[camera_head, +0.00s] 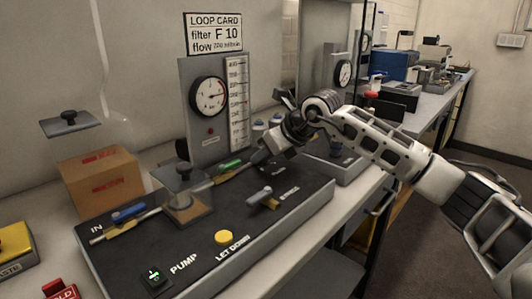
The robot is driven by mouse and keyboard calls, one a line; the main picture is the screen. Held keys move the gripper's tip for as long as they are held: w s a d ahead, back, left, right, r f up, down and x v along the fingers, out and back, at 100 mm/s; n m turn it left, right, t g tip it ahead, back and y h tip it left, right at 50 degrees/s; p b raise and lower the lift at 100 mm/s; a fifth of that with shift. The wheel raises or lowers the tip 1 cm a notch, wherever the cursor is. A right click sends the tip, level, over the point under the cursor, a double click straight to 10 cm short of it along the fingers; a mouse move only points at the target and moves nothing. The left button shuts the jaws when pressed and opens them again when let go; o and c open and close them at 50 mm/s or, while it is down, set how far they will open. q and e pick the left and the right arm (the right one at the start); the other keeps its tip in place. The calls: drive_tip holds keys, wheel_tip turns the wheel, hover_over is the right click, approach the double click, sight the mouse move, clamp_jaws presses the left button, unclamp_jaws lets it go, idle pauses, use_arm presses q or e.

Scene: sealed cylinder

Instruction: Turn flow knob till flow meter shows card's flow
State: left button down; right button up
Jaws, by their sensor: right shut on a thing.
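The loop card (214,33) on the back wall reads "filter F 10" and a flow that looks like 200 ml/min, in small blurred print. The flow meter (237,103) is the tall white scale on the grey upright panel; its reading is too small to tell. My right gripper (262,156) reaches in from the right to the back of the black console, just right of the flow meter's foot. It is shut on what seems to be the flow knob, which its fingers hide. My left gripper is not in view.
A round gauge (209,97) sits left of the scale. The black console (232,225) bears a clear chamber (184,190), a lever (263,197), a yellow LET DOWN button (224,237) and a lit PUMP switch (154,278). A cardboard box (103,182) stands left.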

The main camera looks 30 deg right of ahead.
drive_tip(key=shift+m, duration=0.4)
drive_tip(key=shift+h, duration=0.3)
drive_tip(key=o, duration=1)
drive_tip(key=shift+c, duration=0.2)
drive_tip(key=shift+r, duration=0.1)
drive_tip(key=v, duration=1.6)
drive_tip(key=shift+b, duration=0.35)
drive_tip(key=shift+s+f, duration=0.15)
drive_tip(key=shift+f, duration=0.1)
